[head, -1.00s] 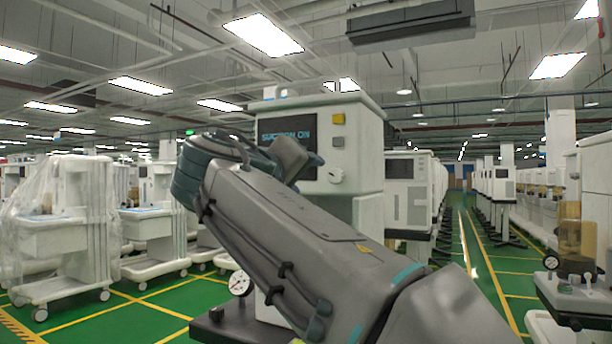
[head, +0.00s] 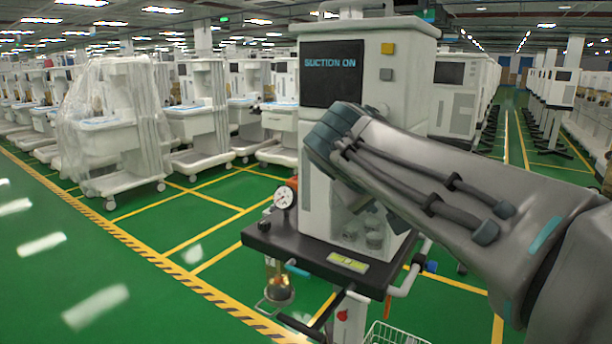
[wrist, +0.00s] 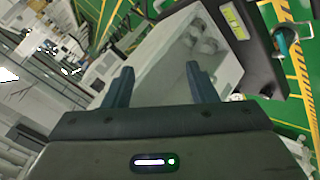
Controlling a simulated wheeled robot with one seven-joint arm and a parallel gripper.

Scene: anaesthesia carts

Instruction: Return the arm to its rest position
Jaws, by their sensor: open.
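My arm (head: 440,180) reaches in from the right edge of the head view and crosses in front of an anaesthesia cart (head: 420,60). The cart has a dark screen (head: 331,73) reading "SUCTION ON", with a yellow and a grey button beside it. My gripper is hidden behind the arm in the head view. In the wrist view my gripper (wrist: 160,84) shows two separated fingers with nothing held between them. The cart's pale body fills the view beyond the fingers, and I cannot tell the distance.
The cart's black shelf (head: 300,248) carries a round gauge (head: 284,197) on its left side. A wire basket (head: 395,334) sits below. A plastic-wrapped cart (head: 115,130) and several others stand behind. Green floor (head: 90,260) is clear at the left, beyond a striped yellow line.

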